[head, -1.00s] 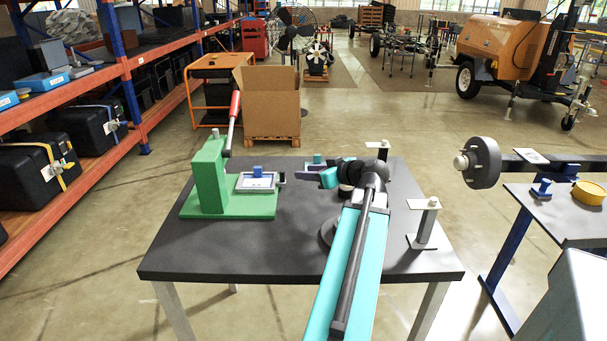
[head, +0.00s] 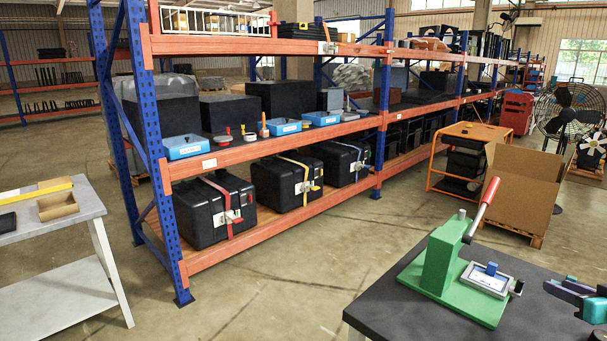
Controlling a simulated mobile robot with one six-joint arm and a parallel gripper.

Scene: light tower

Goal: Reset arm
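My gripper (head: 584,297) is at the right edge of the head view, over the dark table (head: 385,308). A green press (head: 441,255) with a red-tipped lever (head: 487,195) stands on the table, left of my gripper. A framed plate with a blue block (head: 491,270) lies on the green base. The rest of my arm is out of view.
A blue and orange shelf (head: 286,143) holds black cases (head: 215,209) and blue bins (head: 184,146). A grey table (head: 50,234) stands at the left. An open cardboard box (head: 522,192) and an orange cart (head: 462,158) stand behind the press. Open floor lies between the shelf and the dark table.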

